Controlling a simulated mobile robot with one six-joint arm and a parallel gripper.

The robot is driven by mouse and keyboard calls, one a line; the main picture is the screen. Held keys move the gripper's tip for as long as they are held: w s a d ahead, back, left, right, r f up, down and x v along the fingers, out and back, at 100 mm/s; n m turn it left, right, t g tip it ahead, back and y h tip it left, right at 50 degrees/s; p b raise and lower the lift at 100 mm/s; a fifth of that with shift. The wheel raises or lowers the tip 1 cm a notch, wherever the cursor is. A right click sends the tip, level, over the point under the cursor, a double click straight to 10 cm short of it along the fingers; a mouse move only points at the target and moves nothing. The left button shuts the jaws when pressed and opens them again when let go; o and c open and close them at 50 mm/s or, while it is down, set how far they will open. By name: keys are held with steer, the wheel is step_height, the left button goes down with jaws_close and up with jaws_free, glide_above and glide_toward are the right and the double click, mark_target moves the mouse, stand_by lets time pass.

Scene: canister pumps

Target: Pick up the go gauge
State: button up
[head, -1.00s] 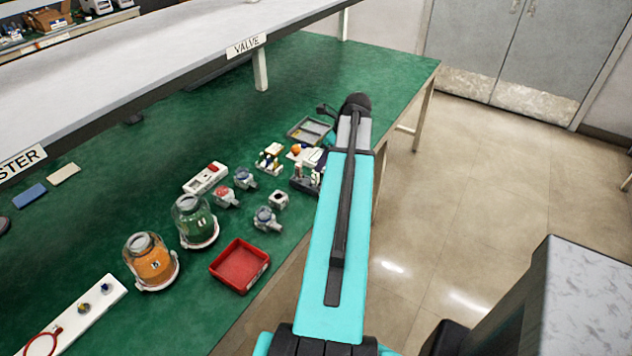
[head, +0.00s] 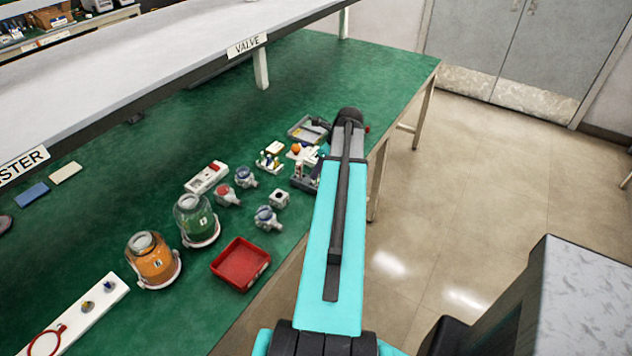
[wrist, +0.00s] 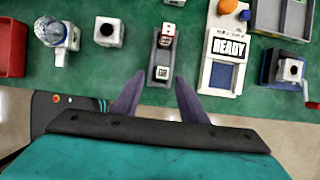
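The go gauge (wrist: 162,73) is a small pale block with a dark "GO" mark, in the lower end of a grey holder (wrist: 153,55) in the wrist view. A second pale block with red marking (wrist: 166,36), its lettering too small to read surely, sits in the holder's upper end. My gripper (wrist: 157,80) is open and empty. Its two dark fingertips are at either side of the holder's near end, seen from above; I cannot tell the height gap. In the head view my arm hides the gripper and the gauge.
A "READY" board (wrist: 226,62) and a blue fixture with a crank (wrist: 287,68) stand right of the holder. A white block with a dark hole (wrist: 109,31) and a clear-domed part (wrist: 50,30) are left. A red tray (head: 241,264) lies near the green table's front edge.

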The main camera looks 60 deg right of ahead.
steer(key=shift+f, duration=0.1)
steer(key=shift+p+x, duration=0.85)
steer(key=shift+x, duration=0.35)
steer(key=shift+p+x, duration=0.35)
steer(key=shift+x, duration=0.95)
steer(key=shift+d, duration=0.15)
jaws_close()
